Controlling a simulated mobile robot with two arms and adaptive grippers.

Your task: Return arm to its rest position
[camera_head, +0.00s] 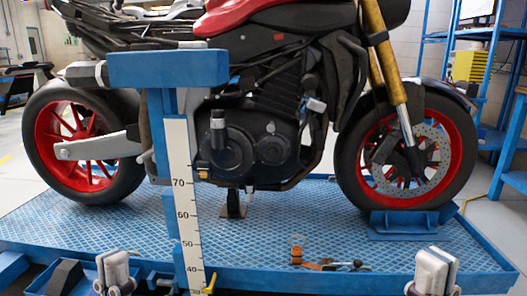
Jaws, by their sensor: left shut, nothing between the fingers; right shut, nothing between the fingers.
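My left gripper (114,270) is at the bottom left of the head view, pointing up, with its pale finger pads together and nothing between them. My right gripper (435,270) is at the bottom right, also with its pads together and empty. Both are in front of the near edge of the blue lift platform (300,215) and look apart from the motorcycle (270,130). Most of both arms is below the picture and hidden.
A blue post with a white measuring scale (183,200) stands between my grippers, nearer the left one. Small orange and dark tools (330,264) lie on the platform near its front edge. Blue shelving (500,80) stands at the back right.

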